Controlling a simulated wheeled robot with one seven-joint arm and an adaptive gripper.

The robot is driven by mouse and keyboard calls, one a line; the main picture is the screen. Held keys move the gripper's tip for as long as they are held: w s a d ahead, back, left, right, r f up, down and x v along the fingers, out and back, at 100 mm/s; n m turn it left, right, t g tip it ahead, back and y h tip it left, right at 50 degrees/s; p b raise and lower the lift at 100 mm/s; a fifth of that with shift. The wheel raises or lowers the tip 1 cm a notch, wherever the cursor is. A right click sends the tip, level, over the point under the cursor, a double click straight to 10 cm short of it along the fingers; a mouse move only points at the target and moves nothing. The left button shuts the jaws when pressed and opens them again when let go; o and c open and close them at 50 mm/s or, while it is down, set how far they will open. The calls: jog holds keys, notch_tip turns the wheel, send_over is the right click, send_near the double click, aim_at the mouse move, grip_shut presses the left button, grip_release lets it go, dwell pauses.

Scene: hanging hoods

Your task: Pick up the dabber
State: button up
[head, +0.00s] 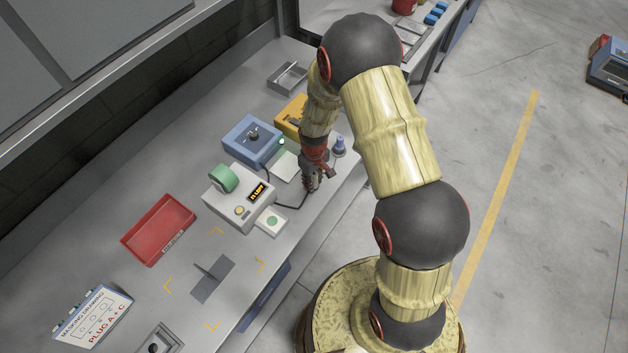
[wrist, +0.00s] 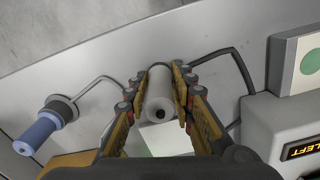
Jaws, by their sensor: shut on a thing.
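In the wrist view my gripper (wrist: 160,74) has its two fingers on either side of a pale grey cylinder (wrist: 158,100) with a small dark hole in its near end; this looks to be the dabber. The fingers are closed on it. In the head view my gripper (head: 312,184) is low over the bench near its front edge, right of the white box. The held cylinder is mostly hidden there by the gripper. I cannot tell whether it is clear of the bench.
A blue-handled piece (wrist: 38,138) with a bent wire stands nearby; it also shows in the head view (head: 339,146). The white box (head: 238,196) with a lit display has a dark cable running toward my gripper. A blue box (head: 251,139) and red tray (head: 159,230) stand left.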

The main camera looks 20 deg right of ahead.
aim_at(315, 174)
grip_shut()
jog(key=shift+w+r, duration=0.1)
jog(key=shift+r, duration=0.5)
jog(key=r, duration=0.2)
jog(key=shift+s+r, duration=0.2)
jog(key=shift+r, duration=0.1)
jog(key=s+d+r, duration=0.2)
jog(key=s+r, duration=0.7)
jog(key=s, duration=0.4)
jog(key=shift+s+d+r+p, duration=0.15)
jog(key=shift+s+p, duration=0.15)
jog(key=shift+p, duration=0.05)
jog(key=o, duration=0.5)
grip_release()
jog(key=c, duration=0.3)
